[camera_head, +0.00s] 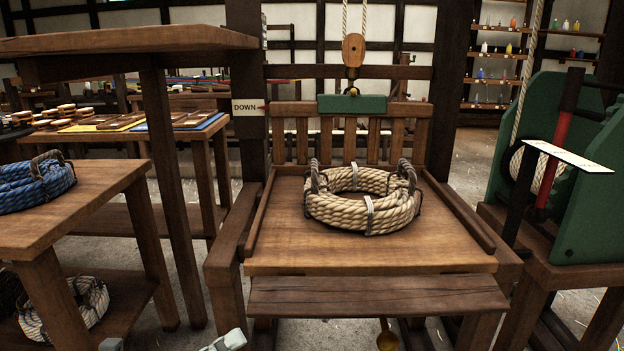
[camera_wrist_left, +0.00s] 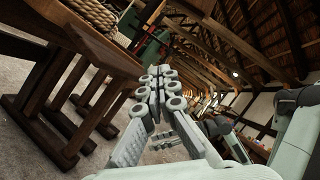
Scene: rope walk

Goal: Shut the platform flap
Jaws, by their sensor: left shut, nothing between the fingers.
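The platform (camera_head: 290,251) is a wooden deck with a slatted back and low side rails. Its flap (camera_head: 375,295) is a darker board along the front edge, lying lower than the deck and tilted outward and down. A brass knob (camera_head: 387,336) hangs below the flap. A coil of rope (camera_head: 362,209) lies on the deck. My left gripper (camera_head: 228,341) shows only in part at the bottom edge, left of the flap and apart from it. In the left wrist view its fingers (camera_wrist_left: 160,84) are together and empty. My right gripper is not in view.
A wooden table with a blue rope coil (camera_head: 33,187) stands at the left, with a pale coil (camera_head: 65,309) on its lower shelf. A green-sided device (camera_head: 589,187) with a red-and-black lever stands at the right. A "DOWN" sign (camera_head: 248,107) is on the left post.

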